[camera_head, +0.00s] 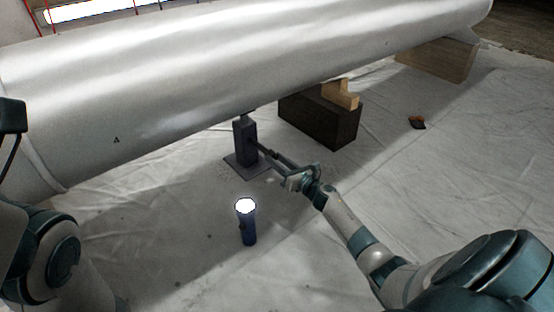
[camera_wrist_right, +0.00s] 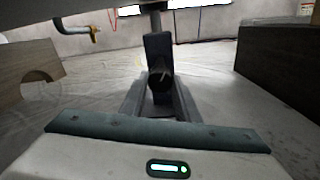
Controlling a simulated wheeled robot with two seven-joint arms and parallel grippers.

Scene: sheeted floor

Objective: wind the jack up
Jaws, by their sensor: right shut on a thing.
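The dark jack (camera_head: 245,142) stands upright on a flat base plate under the big pale cylinder (camera_head: 200,62). Its post reaches up to the cylinder's underside, where the top contact is hard to see. My right gripper (camera_head: 270,153) reaches in from the right at the jack's side, shut on its crank end. In the right wrist view the jack (camera_wrist_right: 158,50) is straight ahead, and the fingers (camera_wrist_right: 160,95) close around a dark round part low on its body. Much of that part is hidden. My left arm shows at the lower left, but its gripper is out of view.
A lit blue flashlight (camera_head: 247,228) stands on the sheet in front of the jack. A dark block (camera_head: 320,118) with a stepped wooden piece (camera_head: 342,95) stands behind right. The right foreground sheet is clear.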

